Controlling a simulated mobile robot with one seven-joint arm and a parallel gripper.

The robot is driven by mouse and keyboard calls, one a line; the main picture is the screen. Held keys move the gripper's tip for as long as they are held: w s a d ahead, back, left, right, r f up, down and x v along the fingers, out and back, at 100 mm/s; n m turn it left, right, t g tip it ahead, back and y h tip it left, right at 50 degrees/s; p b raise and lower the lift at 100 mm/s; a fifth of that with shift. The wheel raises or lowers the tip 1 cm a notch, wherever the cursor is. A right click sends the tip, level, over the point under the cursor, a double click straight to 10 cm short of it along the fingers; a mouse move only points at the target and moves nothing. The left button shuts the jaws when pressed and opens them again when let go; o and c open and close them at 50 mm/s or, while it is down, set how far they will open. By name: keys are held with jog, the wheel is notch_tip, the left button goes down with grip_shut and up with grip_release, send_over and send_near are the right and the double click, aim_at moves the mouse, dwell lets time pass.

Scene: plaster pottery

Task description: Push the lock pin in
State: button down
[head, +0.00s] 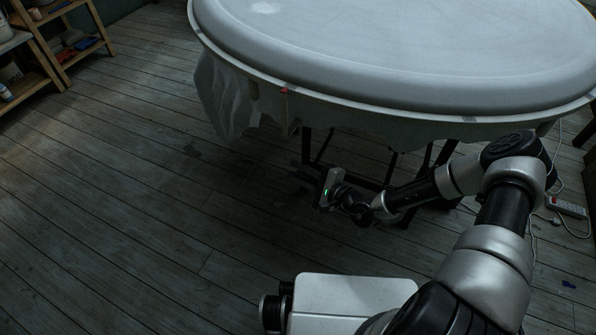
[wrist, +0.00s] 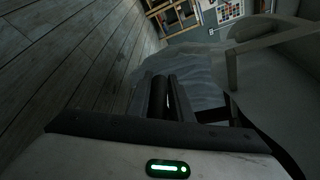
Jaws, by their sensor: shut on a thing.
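My gripper (head: 318,178) is low under the near edge of the large round table (head: 330,88), beside its dark legs and frame. The green light on its pale body faces the head view. In the wrist view my gripper's dark fingers (wrist: 167,88) are close together, with a thin pale sliver between them. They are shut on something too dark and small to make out. I cannot pick out the lock pin with certainty in either view. A dark frame bar shows just right of the fingers in the wrist view.
A pale cloth (head: 222,98) hangs from the table's left side. A small red mark (head: 284,90) is on the rim. A shelf (head: 62,45) stands at upper left. A power strip (head: 566,207) with cables lies at right. The plank floor (head: 130,190) at left is clear.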

notch_tip(320, 180, up, 4)
jog(key=p, duration=0.4)
jog(key=shift+s+r, duration=0.1)
jog(key=shift+r, duration=0.1)
jog(key=shift+f, duration=0.15)
jog(key=c, duration=1.7)
grip_release()
jog(key=shift+d, duration=0.1)
jog(key=shift+o, duration=0.2)
jog(key=p+v, duration=0.2)
jog(key=v, duration=1.5)
